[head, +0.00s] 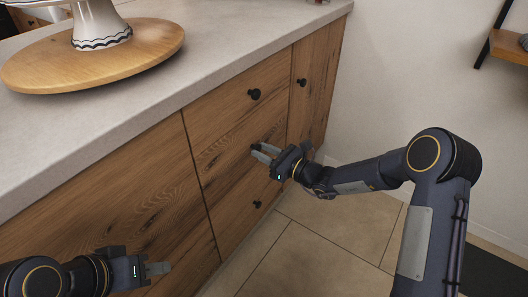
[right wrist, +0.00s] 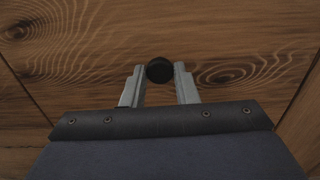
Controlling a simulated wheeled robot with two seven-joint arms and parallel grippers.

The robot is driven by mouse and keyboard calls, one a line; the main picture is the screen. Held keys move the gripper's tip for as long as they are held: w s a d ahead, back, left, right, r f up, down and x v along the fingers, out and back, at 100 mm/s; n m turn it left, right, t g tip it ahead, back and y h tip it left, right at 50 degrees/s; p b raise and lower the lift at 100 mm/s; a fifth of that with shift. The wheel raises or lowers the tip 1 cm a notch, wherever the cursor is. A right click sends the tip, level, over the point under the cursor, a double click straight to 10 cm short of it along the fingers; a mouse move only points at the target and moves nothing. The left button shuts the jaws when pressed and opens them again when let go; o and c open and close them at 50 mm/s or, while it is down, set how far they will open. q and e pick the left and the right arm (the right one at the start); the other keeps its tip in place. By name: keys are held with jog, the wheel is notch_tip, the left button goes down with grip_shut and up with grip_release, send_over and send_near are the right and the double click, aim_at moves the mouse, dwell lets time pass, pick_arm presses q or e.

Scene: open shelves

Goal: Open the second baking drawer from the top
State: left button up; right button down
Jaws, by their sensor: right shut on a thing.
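The second drawer (head: 215,152) from the top is a wooden front in the cabinet's middle column, and it looks flush with the fronts around it. Its black round knob (right wrist: 159,70) sits between the two fingers of my right gripper (head: 262,152) in the right wrist view. My right gripper is shut on this knob; in the head view its fingers largely hide it. My left gripper (head: 158,268) is low at the left in the head view, in front of the cabinet and away from the drawer's knob. Whether its fingers are apart is unclear.
The top drawer's knob (head: 254,94) is above and the lower drawer's knob (head: 257,204) below. Another knob (head: 301,82) is on the narrow front at right. A round wooden board (head: 100,62) lies on the counter (head: 215,55). The tiled floor (head: 320,245) ahead is clear.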

jog(key=p+v, duration=0.6)
jog(key=v, duration=2.9)
jog(key=shift+s, duration=0.15)
jog(key=shift+d, duration=0.1)
jog(key=c, duration=1.1)
grip_release()
jog(key=shift+c, duration=0.2)
jog(key=p+v, duration=0.1)
jog(key=v, duration=0.6)
jog(key=shift+s+d, duration=0.2)
jog(key=shift+d, duration=0.15)
jog(key=shift+d, duration=0.1)
